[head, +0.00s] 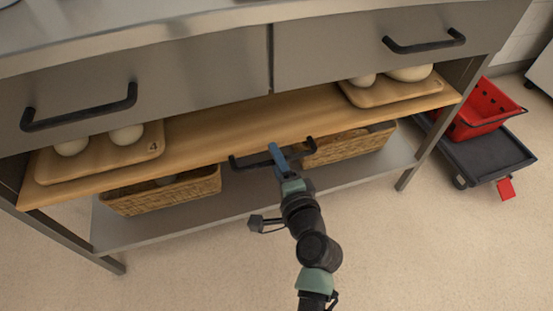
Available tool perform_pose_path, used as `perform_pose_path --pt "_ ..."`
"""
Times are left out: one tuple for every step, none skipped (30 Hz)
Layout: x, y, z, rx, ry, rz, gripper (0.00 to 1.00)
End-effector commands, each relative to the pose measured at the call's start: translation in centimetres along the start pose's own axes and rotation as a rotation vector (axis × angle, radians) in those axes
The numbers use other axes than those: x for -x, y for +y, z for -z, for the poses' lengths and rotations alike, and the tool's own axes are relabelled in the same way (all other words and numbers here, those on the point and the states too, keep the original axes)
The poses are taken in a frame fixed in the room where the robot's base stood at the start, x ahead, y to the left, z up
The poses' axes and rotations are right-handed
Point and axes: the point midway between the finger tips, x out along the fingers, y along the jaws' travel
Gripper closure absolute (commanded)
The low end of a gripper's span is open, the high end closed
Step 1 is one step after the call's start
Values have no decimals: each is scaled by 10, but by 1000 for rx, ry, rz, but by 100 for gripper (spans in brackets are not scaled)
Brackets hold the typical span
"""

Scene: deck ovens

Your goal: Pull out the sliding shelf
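The sliding shelf (235,122) is a long wooden board under the two grey drawers, with its front part showing. Its black bar handle (244,162) hangs at the middle of the front edge. My gripper (275,149) reaches the handle from below, and its blue finger overlaps the middle of the bar. I cannot tell whether the fingers are closed around the bar or only in front of it. The gripper hides that part of the handle.
Wooden boards with pale round dough stand on the shelf at left (100,158) and right (385,95). Wicker baskets, left (165,192) and right (345,148), sit on the metal shelf below. A dark trolley (485,160) carries a red basket (485,108). The floor in front is clear.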

Motion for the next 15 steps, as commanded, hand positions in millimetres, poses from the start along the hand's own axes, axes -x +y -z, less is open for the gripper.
perform_pose_path --pt "0 0 0 0 0 0 65" --pt "0 0 0 0 0 0 71" --pt "0 0 0 0 0 0 78" --pt "0 0 0 0 0 0 83" --pt "0 0 0 0 0 0 89" --pt "0 0 0 0 0 0 96" --pt "0 0 0 0 0 0 100" --pt "0 0 0 0 0 0 100" --pt "0 0 0 0 0 0 100" --pt "0 0 0 0 0 0 100" --pt "0 0 0 0 0 0 100" --pt "0 0 0 0 0 0 100" --pt "0 0 0 0 0 0 100" --pt "0 0 0 0 0 0 100" --pt "0 0 0 0 0 0 100"
